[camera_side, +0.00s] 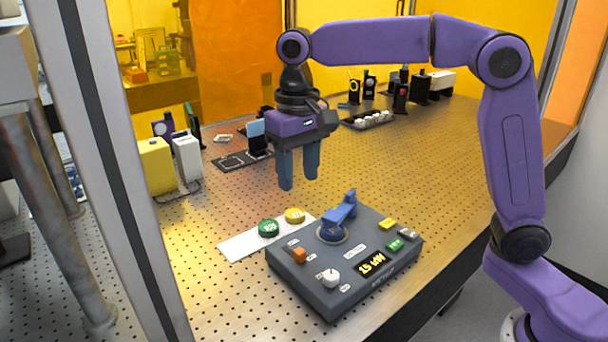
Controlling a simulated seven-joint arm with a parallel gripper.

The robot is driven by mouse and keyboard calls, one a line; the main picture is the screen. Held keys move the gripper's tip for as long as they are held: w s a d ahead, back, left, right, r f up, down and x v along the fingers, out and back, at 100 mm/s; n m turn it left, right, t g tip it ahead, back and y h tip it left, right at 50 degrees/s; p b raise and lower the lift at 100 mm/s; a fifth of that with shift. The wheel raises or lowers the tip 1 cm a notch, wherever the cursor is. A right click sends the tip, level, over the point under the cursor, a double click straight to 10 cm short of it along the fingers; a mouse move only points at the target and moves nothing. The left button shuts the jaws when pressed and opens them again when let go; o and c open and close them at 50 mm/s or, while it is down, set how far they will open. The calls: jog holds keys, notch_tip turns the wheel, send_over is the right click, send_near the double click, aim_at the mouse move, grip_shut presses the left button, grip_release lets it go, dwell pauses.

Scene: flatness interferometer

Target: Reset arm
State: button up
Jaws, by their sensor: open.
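My gripper (299,170) hangs pointing down from my purple arm, with its two blue fingers apart and nothing between them. It is above the perforated metal table (230,200), behind and a little left of a dark grey control box (330,305). The box carries a blue lever (342,208) on a round base, an orange knob (299,255), a white knob (330,277), several small coloured buttons and a lit yellow display (371,263). The fingers look clear of the box and the lever.
A white plate (243,246) with a green disc (268,228) and a yellow disc (295,215) lies left of the box. A yellow block (157,166) and a white block (187,158) stand at the left. Several optical parts stand at the back. Bare table lies right of my gripper.

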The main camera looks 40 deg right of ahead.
jog(key=s+d+f+n, duration=0.4)
jog(key=s, duration=0.4)
jog(key=s+d+f+n, duration=0.4)
jog(key=s+d, duration=0.1)
jog(key=s, duration=0.4)
jog(key=s+d+f+n, duration=0.4)
jog(key=s, duration=0.5)
jog(key=shift+s+d+n, duration=0.25)
jog(key=shift+n, duration=0.05)
dwell(0.9)
